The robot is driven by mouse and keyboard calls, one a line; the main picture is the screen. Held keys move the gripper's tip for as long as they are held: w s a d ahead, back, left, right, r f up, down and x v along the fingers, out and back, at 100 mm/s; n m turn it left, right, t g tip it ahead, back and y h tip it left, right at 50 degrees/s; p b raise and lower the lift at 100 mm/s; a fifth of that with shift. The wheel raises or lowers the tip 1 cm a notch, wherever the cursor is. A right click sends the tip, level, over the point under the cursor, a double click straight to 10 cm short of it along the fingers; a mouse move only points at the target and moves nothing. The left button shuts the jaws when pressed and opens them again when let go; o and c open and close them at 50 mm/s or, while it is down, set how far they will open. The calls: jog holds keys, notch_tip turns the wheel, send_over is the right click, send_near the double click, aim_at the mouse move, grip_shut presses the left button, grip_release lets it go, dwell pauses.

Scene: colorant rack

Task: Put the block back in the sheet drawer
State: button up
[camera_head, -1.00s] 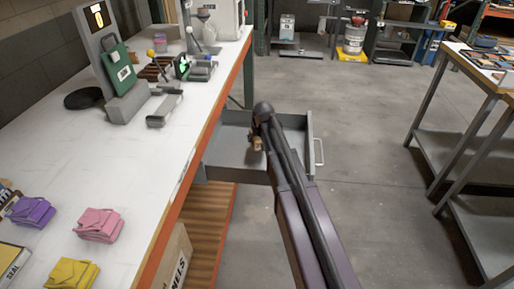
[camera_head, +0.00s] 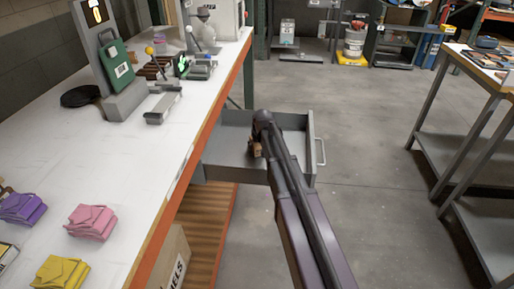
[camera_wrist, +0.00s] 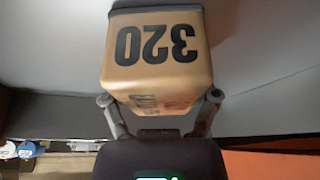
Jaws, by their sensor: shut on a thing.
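The block (camera_wrist: 160,50) is tan with a black "320" on it, upside down in the wrist view. My gripper (camera_wrist: 160,105) is shut on it, one finger on each side. In the head view the block (camera_head: 255,149) shows small beneath my arm's end. The sheet drawer (camera_head: 222,148) is grey, pulled out from the bench, with a handle on its right side. My arm's end and the block are over the drawer's open tray. My arm hides part of the tray. I cannot tell whether the block touches the drawer floor.
The white bench top (camera_head: 125,160) with an orange edge lies to the left. It holds pink (camera_head: 91,221), purple (camera_head: 22,208) and yellow (camera_head: 60,273) bundles. A box (camera_head: 172,262) sits below. A metal table (camera_head: 480,110) stands right, with clear floor between.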

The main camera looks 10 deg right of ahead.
jog(key=shift+f, duration=0.15)
jog(key=o, duration=0.9)
jog(key=shift+c, duration=0.2)
jog(key=p+v, duration=1.1)
jog(key=v, duration=0.1)
jog(key=shift+r, duration=0.25)
dwell(0.7)
jog(key=s+f+g, duration=0.1)
jog(key=s+g, duration=0.3)
jog(key=s, duration=2)
jog(key=shift+s+a+f+m+g, duration=0.15)
jog(key=shift+s+f+m+g, duration=0.15)
jog(key=shift+m, duration=0.1)
